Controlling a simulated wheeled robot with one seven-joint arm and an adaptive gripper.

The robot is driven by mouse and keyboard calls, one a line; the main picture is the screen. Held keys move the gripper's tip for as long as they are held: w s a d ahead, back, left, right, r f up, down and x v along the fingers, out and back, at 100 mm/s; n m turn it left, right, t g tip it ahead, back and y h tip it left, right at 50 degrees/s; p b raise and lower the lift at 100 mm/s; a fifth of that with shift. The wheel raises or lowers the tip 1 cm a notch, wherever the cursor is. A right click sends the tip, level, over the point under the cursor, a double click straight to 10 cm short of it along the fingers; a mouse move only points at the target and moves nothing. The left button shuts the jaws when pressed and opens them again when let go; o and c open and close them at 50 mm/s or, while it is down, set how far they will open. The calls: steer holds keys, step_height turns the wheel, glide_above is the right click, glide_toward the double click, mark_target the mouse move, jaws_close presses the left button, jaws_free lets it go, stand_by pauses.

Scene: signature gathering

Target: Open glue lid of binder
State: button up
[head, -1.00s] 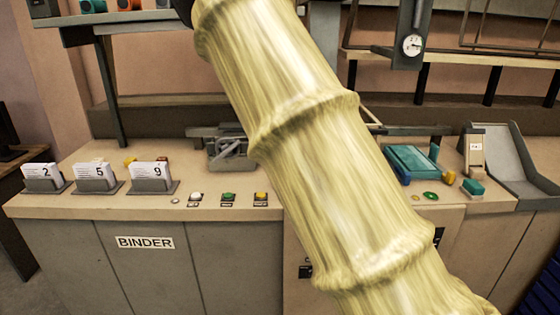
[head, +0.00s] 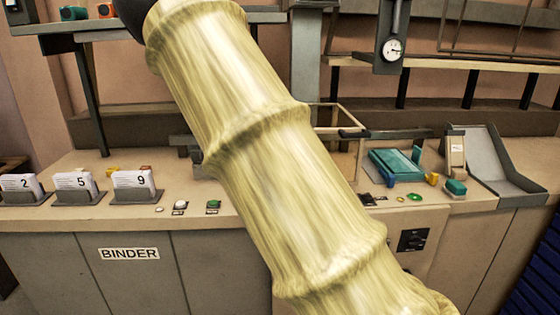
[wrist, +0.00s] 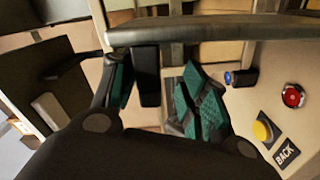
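The binder (head: 129,254) is a long beige counter with grey panels and a "BINDER" label. My pale, ribbed arm crosses the head view and hides the middle of the counter. My gripper is out of sight there. In the wrist view my gripper (wrist: 160,85) is open, its teal-padded fingers apart. A dark grey bar (wrist: 215,31) crosses just beyond the fingertips. A black upright piece (wrist: 146,76) shows in the gap, beside the left finger; contact cannot be told. I cannot tell for sure which part is the glue lid.
A yellow button (wrist: 262,131) marked BACK, a red button (wrist: 292,95) and a blue one (wrist: 243,77) lie right of my gripper. Number-card holders (head: 133,189) stand left on the counter. A teal block (head: 396,164) and a grey chute (head: 498,160) are at the right.

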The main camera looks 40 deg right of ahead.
steer(key=shift+r, duration=0.15)
stand_by(0.5)
steer(key=v, duration=0.7)
steer(key=shift+s, duration=0.2)
steer(key=shift+a, duration=0.1)
steer(key=s+a+f+m+g+y, duration=0.1)
steer(key=s+a+f+g+y, duration=0.2)
steer(key=f, duration=0.8)
steer(key=s+a+f+m+g+y, duration=0.1)
steer(key=s+a+f+g, duration=0.3)
steer(key=f, duration=0.7)
steer(key=s+a+f+m+y, duration=0.15)
steer(key=a+f, duration=0.25)
steer(key=f, duration=0.7)
steer(key=s+a+f+m+g+y, duration=0.1)
steer(key=s+a+f+g+y, duration=0.1)
steer(key=s+a+f, duration=0.6)
steer(key=s+a+f+m+g+y, duration=0.2)
steer(key=s+a+f+g, duration=0.3)
steer(key=s+a+f, duration=0.4)
steer(key=s+f+y, duration=0.1)
steer(key=s, duration=0.6)
steer(key=shift+s+f, duration=0.25)
steer(key=shift+f, duration=0.1)
steer(key=shift+a, duration=0.15)
